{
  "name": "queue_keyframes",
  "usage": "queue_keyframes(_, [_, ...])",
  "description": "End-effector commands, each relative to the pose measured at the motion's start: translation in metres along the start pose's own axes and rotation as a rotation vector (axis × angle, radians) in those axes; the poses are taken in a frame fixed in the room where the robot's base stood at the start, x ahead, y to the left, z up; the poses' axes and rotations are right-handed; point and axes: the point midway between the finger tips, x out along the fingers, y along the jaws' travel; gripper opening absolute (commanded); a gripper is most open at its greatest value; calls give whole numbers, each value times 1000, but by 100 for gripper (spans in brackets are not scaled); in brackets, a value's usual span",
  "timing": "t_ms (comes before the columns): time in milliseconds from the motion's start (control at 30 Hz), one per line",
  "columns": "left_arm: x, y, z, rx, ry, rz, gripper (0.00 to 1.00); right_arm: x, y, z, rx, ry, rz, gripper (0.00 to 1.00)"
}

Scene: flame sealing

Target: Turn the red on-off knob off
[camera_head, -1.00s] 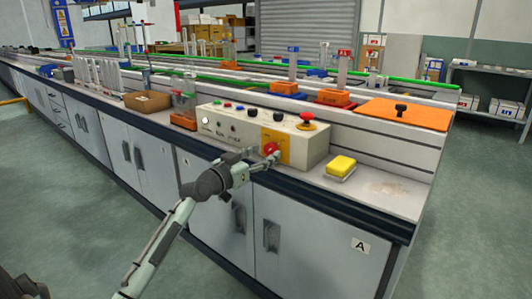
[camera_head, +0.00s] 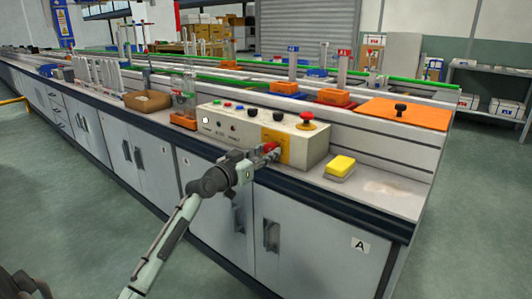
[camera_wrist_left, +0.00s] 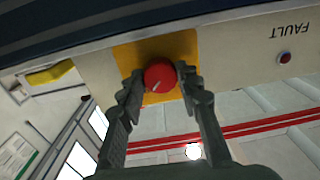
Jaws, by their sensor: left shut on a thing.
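The red on-off knob (camera_wrist_left: 160,76) sits on a yellow plate (camera_wrist_left: 185,45) on the front face of the control box. A pale line on its face runs at a slant in the left wrist view. My left gripper (camera_wrist_left: 161,82) is shut on the knob, one finger on each side of it. In the head view, the gripper (camera_head: 267,155) reaches the knob from the front left and covers much of it. The control box (camera_head: 308,155) is cream, with several buttons on top. My right gripper is not in view.
A red mushroom button (camera_head: 307,118) stands on the box's top right. A yellow sponge (camera_head: 341,166) lies on the counter to the right. A glass bottle (camera_head: 184,100) in an orange base stands left of the box. The counter's dark front edge (camera_head: 340,203) runs below.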

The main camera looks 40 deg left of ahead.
Motion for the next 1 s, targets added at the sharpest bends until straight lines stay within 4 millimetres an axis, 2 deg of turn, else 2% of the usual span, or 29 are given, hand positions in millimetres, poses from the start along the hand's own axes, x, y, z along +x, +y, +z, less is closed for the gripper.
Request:
queue_keyframes(233, [0,0,-1,-69,-3,0,5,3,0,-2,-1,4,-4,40])
queue_keyframes(467, [0,0,-2,-230,-8,0,5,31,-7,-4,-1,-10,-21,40])
queue_keyframes(1000, [0,0,-3,-743,-20,-1,5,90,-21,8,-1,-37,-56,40])
